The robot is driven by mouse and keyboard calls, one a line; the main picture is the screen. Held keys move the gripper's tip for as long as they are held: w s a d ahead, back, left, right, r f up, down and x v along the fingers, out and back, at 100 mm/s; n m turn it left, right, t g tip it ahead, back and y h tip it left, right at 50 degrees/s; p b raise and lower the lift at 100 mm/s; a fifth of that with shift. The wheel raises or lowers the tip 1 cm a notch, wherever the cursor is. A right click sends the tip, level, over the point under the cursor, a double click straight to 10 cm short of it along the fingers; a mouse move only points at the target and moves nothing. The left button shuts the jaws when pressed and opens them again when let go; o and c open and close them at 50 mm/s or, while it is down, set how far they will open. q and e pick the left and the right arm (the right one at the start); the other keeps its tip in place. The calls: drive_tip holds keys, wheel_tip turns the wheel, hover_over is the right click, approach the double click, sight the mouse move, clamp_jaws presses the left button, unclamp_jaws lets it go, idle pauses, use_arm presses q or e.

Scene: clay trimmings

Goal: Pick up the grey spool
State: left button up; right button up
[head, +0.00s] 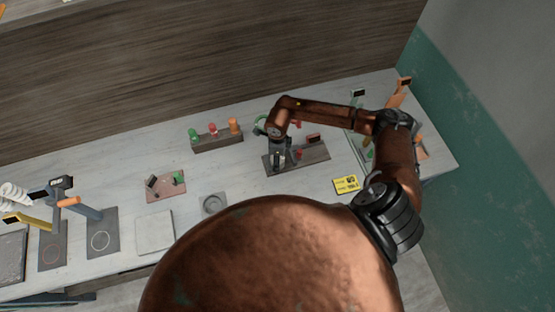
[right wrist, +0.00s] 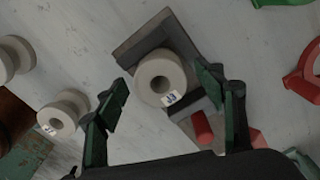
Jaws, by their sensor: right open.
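In the right wrist view a pale grey spool (right wrist: 150,67), seen end-on with a small white label on its rim, stands over a dark grey board (right wrist: 137,46). My right gripper (right wrist: 166,82) is open, with one green finger on either side of this spool; I cannot tell whether they touch it. Two similar pale spools, one labelled (right wrist: 64,108) and one at the left edge (right wrist: 8,60), are outside the fingers. In the head view my right gripper (head: 279,157) is over the dark board (head: 314,153), and the spool cannot be made out. My left gripper is not in view.
A red cylinder (right wrist: 202,127) is close beside the right finger. Red (right wrist: 306,77) and green curved pieces are at the right.

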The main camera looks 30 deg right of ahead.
drive_tip(key=shift+f, duration=0.15)
drive_tip(key=c, duration=1.3)
drive_tip(key=shift+c, duration=1.4)
drive_tip(key=shift+w+r, duration=0.1)
drive_tip(key=shift+r, duration=0.3)
use_arm(q)
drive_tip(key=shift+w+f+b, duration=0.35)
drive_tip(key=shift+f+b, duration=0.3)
drive_tip(key=shift+b, duration=0.05)
use_arm(e)
wheel_tip(320, 180, up, 11)
drive_tip(key=shift+r, duration=0.15)
